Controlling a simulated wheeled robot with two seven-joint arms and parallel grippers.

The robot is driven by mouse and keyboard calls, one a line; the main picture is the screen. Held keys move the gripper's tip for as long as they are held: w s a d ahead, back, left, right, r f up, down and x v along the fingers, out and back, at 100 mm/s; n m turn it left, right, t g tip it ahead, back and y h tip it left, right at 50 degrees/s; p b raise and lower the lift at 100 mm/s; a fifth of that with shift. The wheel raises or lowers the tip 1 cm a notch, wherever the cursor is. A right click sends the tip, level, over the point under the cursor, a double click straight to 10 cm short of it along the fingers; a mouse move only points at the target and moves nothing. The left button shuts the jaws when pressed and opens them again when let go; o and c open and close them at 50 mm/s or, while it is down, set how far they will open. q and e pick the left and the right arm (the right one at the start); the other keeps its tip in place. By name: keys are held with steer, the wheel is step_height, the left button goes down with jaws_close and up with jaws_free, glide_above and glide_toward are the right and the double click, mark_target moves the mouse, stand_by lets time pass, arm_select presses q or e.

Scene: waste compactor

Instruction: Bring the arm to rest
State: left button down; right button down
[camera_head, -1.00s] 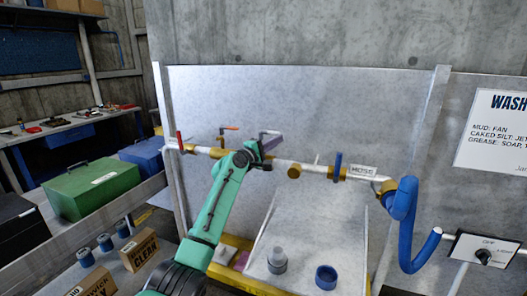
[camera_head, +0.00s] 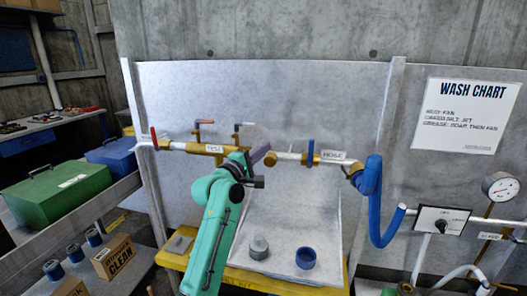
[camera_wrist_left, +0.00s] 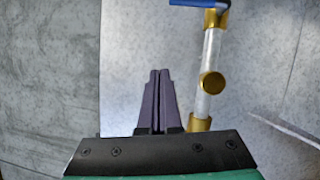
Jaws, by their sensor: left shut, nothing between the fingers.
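My left arm, teal with a black wrist, rises from the lower middle of the head view. Its left gripper (camera_head: 262,153) has dark purple fingers and is just left of the brass end of the right-hand pipe (camera_head: 290,156). In the left wrist view the gripper (camera_wrist_left: 159,84) has its two fingers side by side, shut, with nothing held. The white pipe with brass fittings (camera_wrist_left: 211,75) runs to the right of the fingers there. My right gripper is not in view.
A metal tray with a grey cup (camera_head: 259,247) and a blue ring (camera_head: 305,258) is beyond the arm. A green case (camera_head: 58,193) and carton (camera_head: 114,258) are left.

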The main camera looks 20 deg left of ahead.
arm_select(q)
steer(key=s+f+m+g+y, duration=0.1)
steer(key=s+f+m+g, duration=0.35)
steer(key=s+f, duration=0.6)
steer(key=s+f+m+g+y, duration=0.2)
steer(key=s+f+m+g, duration=0.3)
steer(key=f, duration=1.1)
steer(key=s+a+f+m+g+y, duration=0.1)
steer(key=s+a+f+m+g, duration=0.25)
steer(key=s, duration=0.75)
steer(key=s+a+f+m+g+y, duration=0.15)
steer(key=s+f+m, duration=0.4)
steer(key=s, duration=0.65)
step_height(320, 180, down, 23)
steer(key=s+g, duration=0.2)
steer(key=s+a+f+g, duration=0.1)
steer(key=s+a+f, duration=0.1)
steer(key=s+f, duration=1.3)
steer(key=shift+s+f, duration=0.35)
steer(key=shift+s, duration=0.65)
